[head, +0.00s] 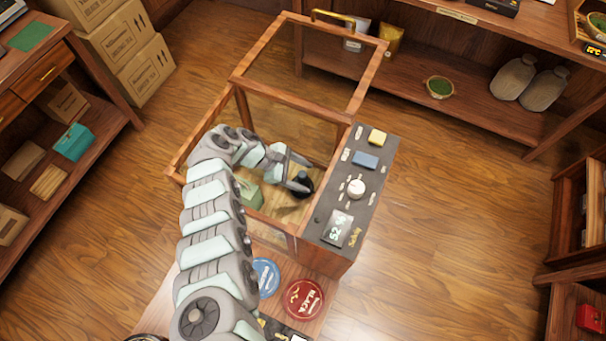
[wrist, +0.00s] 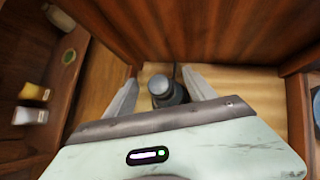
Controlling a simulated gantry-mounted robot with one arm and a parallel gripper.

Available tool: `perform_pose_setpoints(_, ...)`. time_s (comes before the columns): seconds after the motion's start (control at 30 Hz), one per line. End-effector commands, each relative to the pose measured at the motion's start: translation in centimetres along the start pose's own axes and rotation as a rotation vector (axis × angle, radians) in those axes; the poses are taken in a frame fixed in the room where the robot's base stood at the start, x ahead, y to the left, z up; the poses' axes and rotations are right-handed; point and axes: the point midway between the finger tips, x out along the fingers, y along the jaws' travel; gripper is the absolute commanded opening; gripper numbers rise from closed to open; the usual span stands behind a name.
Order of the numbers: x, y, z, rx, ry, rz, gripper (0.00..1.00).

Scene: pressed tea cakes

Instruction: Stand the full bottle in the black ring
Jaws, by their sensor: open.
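My gripper (head: 300,172) reaches into a wood-framed, clear-sided case (head: 186,152). Its two fingers are apart, and it also shows at the bottom of the wrist view (wrist: 160,88). A dark bottle (wrist: 159,86) with a grey top stands between the fingers in the wrist view, with a gap visible on its left side. In the head view a dark round shape (head: 303,184) at the fingertips seems to be this bottle. I cannot make out the black ring separately; dark material shows around the bottle's lower part, partly hidden by the gripper. How full the bottle is does not show.
A green box (head: 248,194) stands left of my gripper inside the case. A dark control panel (head: 372,170) with a white knob (head: 356,188) adjoins the case's right side. Wooden case walls and frame bars lie close around the arm. Red (head: 304,299) and blue (head: 266,277) discs lie in front.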

Motion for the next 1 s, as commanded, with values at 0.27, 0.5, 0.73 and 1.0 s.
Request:
perform_pose_setpoints(0.27,-1.4,0.1,0.1,0.000,0.001,0.001,0.64)
perform_pose_setpoints(0.5,-4.7,0.0,0.0,-0.002,0.001,0.002,0.64)
perform_pose_setpoints(0.73,-5.5,-0.1,0.0,-0.001,-0.001,-0.001,0.64)
perform_pose_setpoints(1.0,-5.5,0.0,0.0,0.000,0.000,-0.001,0.64)
